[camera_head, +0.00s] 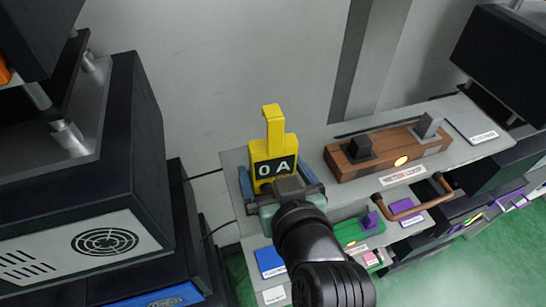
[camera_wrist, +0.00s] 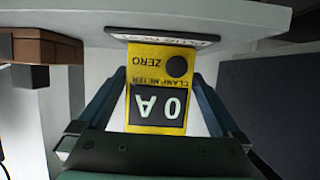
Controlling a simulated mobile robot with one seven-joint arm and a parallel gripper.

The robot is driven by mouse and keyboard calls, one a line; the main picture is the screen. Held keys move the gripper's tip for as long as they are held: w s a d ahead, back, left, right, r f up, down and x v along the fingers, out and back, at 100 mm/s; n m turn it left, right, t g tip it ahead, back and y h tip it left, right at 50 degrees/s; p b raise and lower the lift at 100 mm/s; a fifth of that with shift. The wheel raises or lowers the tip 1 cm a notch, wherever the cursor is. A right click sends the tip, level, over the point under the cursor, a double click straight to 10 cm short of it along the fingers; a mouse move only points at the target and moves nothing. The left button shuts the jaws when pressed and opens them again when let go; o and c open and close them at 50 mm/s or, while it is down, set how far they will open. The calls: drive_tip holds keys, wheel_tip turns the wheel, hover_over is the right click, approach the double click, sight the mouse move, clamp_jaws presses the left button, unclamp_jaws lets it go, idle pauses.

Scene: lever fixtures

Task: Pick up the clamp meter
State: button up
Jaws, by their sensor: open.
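The yellow clamp meter (camera_head: 273,148) stands upright at the left end of the grey shelf in the head view, with a dark display reading "0 A". In the wrist view the clamp meter (camera_wrist: 157,75) appears upside down, with its "ZERO" label and a dark round button. My gripper (camera_head: 279,182) is open, with one blue finger on each side of the meter's body. In the wrist view, my gripper (camera_wrist: 157,100) shows a gap between each finger and the meter. Part of the meter's lower front is hidden by my gripper in the head view.
A large dark cabinet (camera_head: 140,150) stands close on the left.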

sight(269, 162)
drive_tip(key=shift+p+x, duration=0.45)
drive_tip(key=shift+x, duration=1.2)
drive_tip(key=shift+d, duration=0.1)
drive_tip(key=c, duration=1.3)
